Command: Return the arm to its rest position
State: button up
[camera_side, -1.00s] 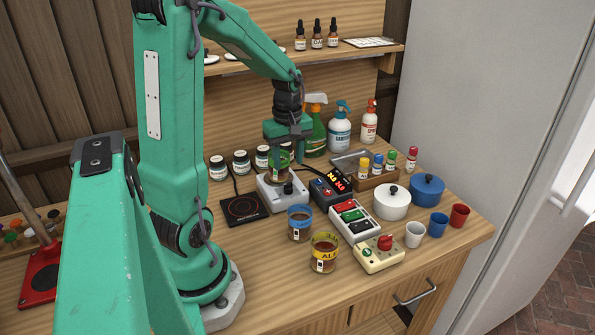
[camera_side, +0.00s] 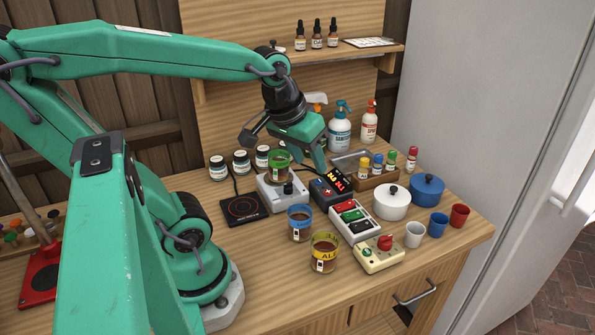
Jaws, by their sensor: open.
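My gripper (camera_side: 284,150) is open and empty. It hangs tilted above the back of the bench, with its jaws spread to the left and right. A glass jar with a green band (camera_side: 279,165) stands on the white device (camera_side: 282,194) below it, apart from the jaws as far as I can tell. My arm reaches in from the left with its upper link nearly level.
A blue-banded jar (camera_side: 300,224) and a yellow-banded jar (camera_side: 324,253) stand in front. A black hot plate (camera_side: 245,209), a button box (camera_side: 355,221), a white pot (camera_side: 392,203) and a blue pot (camera_side: 427,189) are around. Spray bottles (camera_side: 340,130) stand behind. A shelf (camera_side: 375,54) runs above.

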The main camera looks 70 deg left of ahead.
jog(key=s+d+m, duration=0.1)
jog(key=d+m, duration=0.1)
jog(key=s+d+r+m+t, duration=0.1)
jog(key=m, duration=0.1)
jog(key=shift+s+d+r+h, duration=0.15)
jog(key=shift+s+d+h, duration=0.15)
jog(key=shift+s+d, duration=0.1)
jog(key=shift+c, duration=0.3)
dwell(0.5)
